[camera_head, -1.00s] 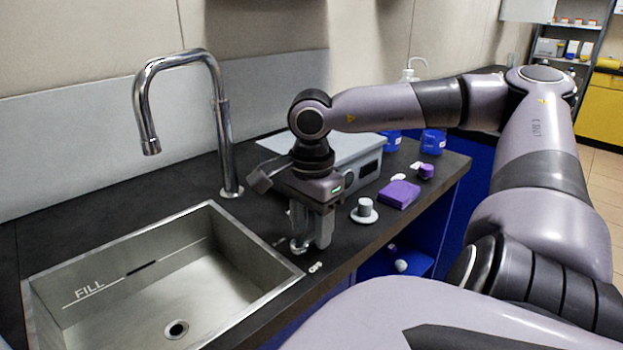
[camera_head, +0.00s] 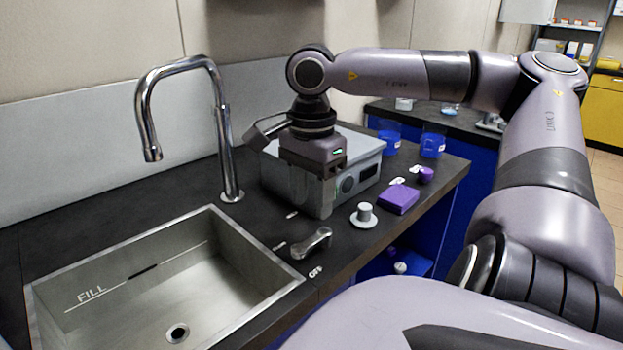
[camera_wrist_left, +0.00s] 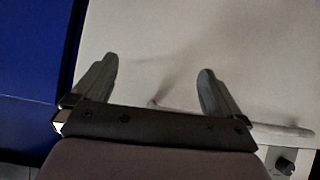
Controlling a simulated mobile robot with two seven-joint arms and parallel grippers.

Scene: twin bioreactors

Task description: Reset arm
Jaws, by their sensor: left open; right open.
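My right arm reaches in from the right in the head view. Its right gripper (camera_head: 313,208) points down in front of the grey boxy device (camera_head: 365,150), open, with nothing between its fingers. A grey metal lever handle (camera_head: 312,243) stands on the dark counter below the gripper, apart from it, beside the sink (camera_head: 215,215). My left gripper shows only in the left wrist view (camera_wrist_left: 157,72). Its two fingers are spread apart and empty over a pale, flat surface (camera_wrist_left: 250,50).
A curved metal faucet (camera_head: 222,130) rises behind the sink. A white-grey knob (camera_head: 364,214), a purple box (camera_head: 398,199) and blue containers (camera_head: 433,141) stand on the counter to the right. A blue panel (camera_wrist_left: 30,60) shows at left in the left wrist view.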

